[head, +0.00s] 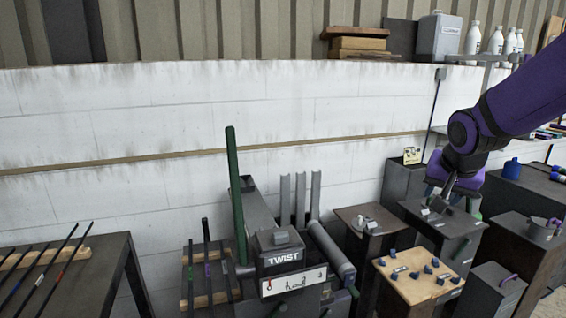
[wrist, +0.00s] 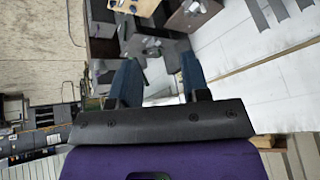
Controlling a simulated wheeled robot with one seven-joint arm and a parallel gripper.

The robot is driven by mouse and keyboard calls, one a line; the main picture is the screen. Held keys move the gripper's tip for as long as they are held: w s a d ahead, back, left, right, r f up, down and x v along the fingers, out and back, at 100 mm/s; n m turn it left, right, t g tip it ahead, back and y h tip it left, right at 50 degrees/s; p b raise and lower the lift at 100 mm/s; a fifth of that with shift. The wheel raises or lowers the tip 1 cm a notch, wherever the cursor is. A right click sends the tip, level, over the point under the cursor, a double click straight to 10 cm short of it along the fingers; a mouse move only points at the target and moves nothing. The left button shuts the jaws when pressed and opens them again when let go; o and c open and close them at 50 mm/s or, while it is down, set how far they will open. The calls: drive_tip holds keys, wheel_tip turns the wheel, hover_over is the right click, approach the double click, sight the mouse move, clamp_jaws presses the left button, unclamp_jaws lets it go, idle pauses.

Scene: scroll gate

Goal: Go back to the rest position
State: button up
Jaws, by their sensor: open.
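My gripper (head: 440,202) hangs at the right in the head view, at the end of my purple arm. It is above a dark pedestal (head: 440,226), near its top; I cannot tell if it touches anything there. In the wrist view my gripper (wrist: 161,80) shows two blue fingers spread apart, with nothing held between them. Dark furniture lies beyond the fingertips.
A machine marked TWIST (head: 285,258) with a green lever (head: 236,190) stands at centre. A wooden-topped stand (head: 410,290) with several dark pegs is right of it. A table with rods (head: 100,262) is at left. A shelf with white bottles (head: 473,38) is at upper right.

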drive_tip(key=s+a+r+n, duration=0.1)
drive_tip(key=s+r+n, duration=0.2)
drive_tip(key=s, duration=0.8)
drive_tip(key=s+a+r+n+y, duration=0.1)
drive_tip(key=s+a+r+n, duration=0.1)
drive_tip(key=s, duration=1)
drive_tip(key=shift+s+a+r+n, duration=0.15)
drive_tip(key=shift+s+r+n, duration=0.1)
drive_tip(key=shift+r+n, duration=0.55)
drive_tip(key=shift+w+r, duration=0.1)
drive_tip(key=shift+r, duration=0.1)
